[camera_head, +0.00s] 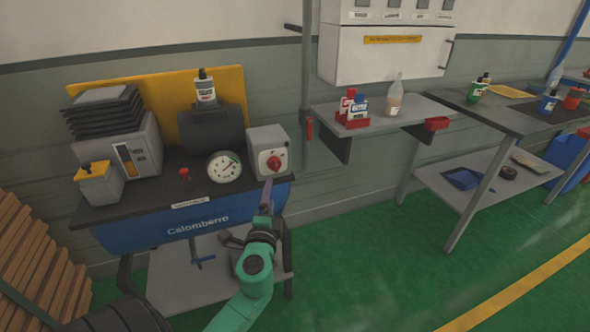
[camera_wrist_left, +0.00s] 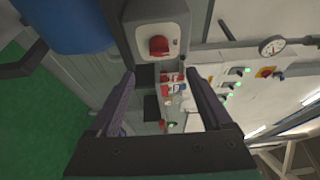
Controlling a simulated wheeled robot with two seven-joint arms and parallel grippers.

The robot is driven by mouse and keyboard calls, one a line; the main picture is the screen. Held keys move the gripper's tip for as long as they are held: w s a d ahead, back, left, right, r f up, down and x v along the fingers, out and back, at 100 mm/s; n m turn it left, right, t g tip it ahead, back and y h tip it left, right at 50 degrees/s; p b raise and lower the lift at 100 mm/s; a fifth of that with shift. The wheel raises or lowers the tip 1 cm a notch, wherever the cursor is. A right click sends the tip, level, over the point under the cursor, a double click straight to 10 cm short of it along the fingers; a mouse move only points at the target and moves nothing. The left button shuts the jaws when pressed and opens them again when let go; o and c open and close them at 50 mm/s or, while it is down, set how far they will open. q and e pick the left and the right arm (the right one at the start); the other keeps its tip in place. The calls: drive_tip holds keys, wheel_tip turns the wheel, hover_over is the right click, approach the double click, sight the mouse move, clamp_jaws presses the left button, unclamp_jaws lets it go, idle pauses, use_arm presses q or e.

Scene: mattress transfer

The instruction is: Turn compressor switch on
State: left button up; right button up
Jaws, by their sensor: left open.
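The compressor switch is a red rotary knob (camera_head: 273,162) on a light grey box (camera_head: 261,139) at the right end of the compressor top. The knob also shows in the left wrist view (camera_wrist_left: 159,46), at the top middle, beyond the fingertips. My left gripper (camera_head: 267,186) is just below and in front of the switch box in the head view. In the left wrist view its two fingers (camera_wrist_left: 161,82) stand wide apart with nothing between them, and the knob is apart from them. My right gripper is not in view.
The blue compressor (camera_head: 150,236) carries a round gauge (camera_head: 224,167), a small red valve (camera_head: 185,174) and a bottle (camera_head: 205,86). A wall shelf (camera_head: 417,110) with bottles is to the right. A stack of wooden slats (camera_head: 38,265) stands left.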

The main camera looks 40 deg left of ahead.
sight(274, 167)
use_arm(q)
drive_tip(key=p+x, duration=0.1)
drive_tip(key=x, duration=1.1)
drive_tip(key=shift+w+a, duration=0.35)
drive_tip(key=shift+w, duration=0.15)
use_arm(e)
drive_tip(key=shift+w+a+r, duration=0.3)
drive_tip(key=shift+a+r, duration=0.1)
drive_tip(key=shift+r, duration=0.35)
